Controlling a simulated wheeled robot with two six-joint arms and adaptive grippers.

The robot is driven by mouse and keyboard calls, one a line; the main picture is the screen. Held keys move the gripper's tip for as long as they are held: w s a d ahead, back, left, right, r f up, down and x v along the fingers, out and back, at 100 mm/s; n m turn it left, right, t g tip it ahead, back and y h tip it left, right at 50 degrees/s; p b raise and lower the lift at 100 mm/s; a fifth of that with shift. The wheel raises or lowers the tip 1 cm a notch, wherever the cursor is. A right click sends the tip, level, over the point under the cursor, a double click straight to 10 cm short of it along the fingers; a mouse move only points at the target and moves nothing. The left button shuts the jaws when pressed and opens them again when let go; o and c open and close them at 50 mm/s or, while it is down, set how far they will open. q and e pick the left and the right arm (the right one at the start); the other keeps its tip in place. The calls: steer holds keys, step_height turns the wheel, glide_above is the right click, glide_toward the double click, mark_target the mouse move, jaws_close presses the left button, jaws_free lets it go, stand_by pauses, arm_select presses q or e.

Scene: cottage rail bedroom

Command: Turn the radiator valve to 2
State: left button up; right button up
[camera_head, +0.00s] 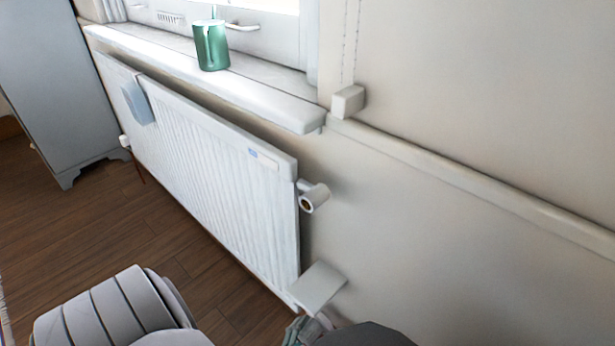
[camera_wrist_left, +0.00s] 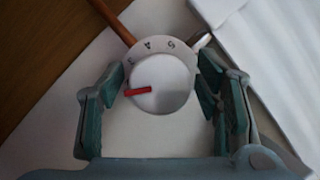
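The radiator valve (camera_wrist_left: 168,90) is a round white knob with a red pointer and a numbered collar behind it, seen in the left wrist view. The pointer points left, below a mark that looks like 3. No digit is readable at the pointer itself. My left gripper (camera_wrist_left: 160,72) is open, with one teal finger on each side of the knob. I cannot tell whether the fingers touch it. In the head view my left gripper (camera_head: 305,330) is at the bottom edge, partly hidden, below the radiator's right end. My right gripper is not in view.
The white radiator (camera_head: 215,180) hangs under a windowsill (camera_head: 180,62) holding a green cup (camera_head: 212,48). A white fitting (camera_head: 313,196) projects from its right end, above a pale flat plate (camera_head: 320,285). A copper pipe (camera_wrist_left: 112,22) runs beside the knob. A grey cabinet (camera_head: 62,80) stands left.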

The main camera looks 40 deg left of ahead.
mark_target(308, 332)
arm_select(q)
steer(key=shift+r, duration=0.15)
step_height(308, 332, up, 10)
steer(key=shift+f, duration=0.1)
stand_by(0.5)
